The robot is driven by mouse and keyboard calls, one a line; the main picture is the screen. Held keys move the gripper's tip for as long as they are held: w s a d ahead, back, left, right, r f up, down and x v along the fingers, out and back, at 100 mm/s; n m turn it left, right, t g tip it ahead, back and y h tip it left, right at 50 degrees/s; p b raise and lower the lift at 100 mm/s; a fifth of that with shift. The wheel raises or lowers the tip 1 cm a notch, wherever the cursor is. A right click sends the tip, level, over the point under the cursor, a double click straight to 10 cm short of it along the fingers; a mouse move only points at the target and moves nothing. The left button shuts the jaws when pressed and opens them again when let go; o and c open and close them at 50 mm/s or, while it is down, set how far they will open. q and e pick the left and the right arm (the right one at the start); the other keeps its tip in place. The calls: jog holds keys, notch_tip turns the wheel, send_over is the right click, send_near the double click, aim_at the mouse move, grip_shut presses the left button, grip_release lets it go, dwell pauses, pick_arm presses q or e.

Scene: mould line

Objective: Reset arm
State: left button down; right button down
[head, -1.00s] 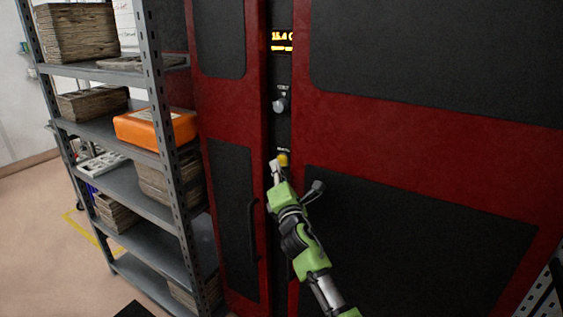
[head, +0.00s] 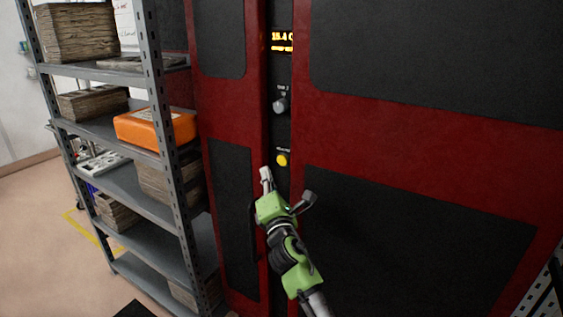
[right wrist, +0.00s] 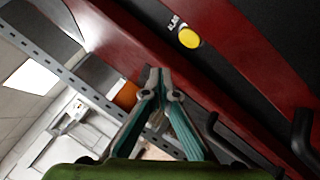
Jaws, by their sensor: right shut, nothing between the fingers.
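My right arm reaches up from the bottom of the head view, and its gripper (head: 266,178) is shut and empty. The gripper is in front of the narrow dark panel of a red and black cabinet (head: 400,135). Its tips are a little below and left of a yellow button (head: 282,160), apart from it. In the right wrist view, the fingertips (right wrist: 158,82) meet, and the yellow button (right wrist: 189,38) shows above and right of them. My left gripper is not in view.
A dark handle (head: 252,245) is on the lower left door. A grey metal shelf (head: 150,195) with worn blocks and an orange case (head: 155,128) stands at left.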

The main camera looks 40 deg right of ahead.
jog(key=shift+f, duration=0.1)
dwell(0.4)
